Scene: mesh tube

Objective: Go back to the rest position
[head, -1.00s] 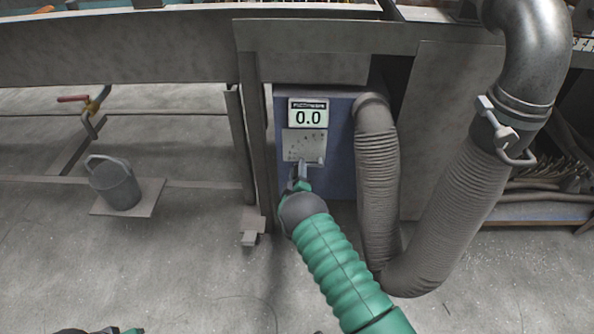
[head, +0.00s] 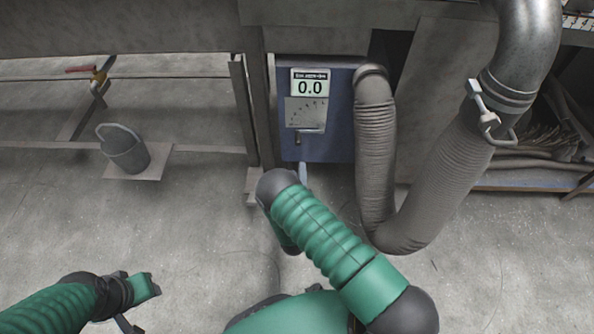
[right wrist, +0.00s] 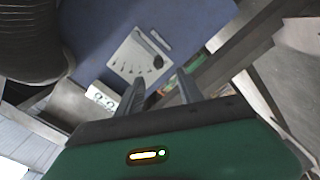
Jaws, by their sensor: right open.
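A blue box (head: 340,135) stands under the bench, with a display (head: 310,87) reading 0.0. Below the display is a pale dial panel (head: 305,113) with a small lever (head: 297,138). My right gripper (head: 303,172) is mostly hidden behind its own green arm, just below the box and apart from it. In the right wrist view my right gripper (right wrist: 160,92) has its two fingers apart with nothing between them. The panel (right wrist: 138,60) lies beyond the fingertips there. My left gripper (head: 142,290) shows at the lower left over bare floor; its finger opening is unclear.
A ribbed grey hose (head: 378,150) hangs right of the box and joins a metal pipe (head: 530,40) with a clamp (head: 485,110). Floor between the bucket and my arms is clear.

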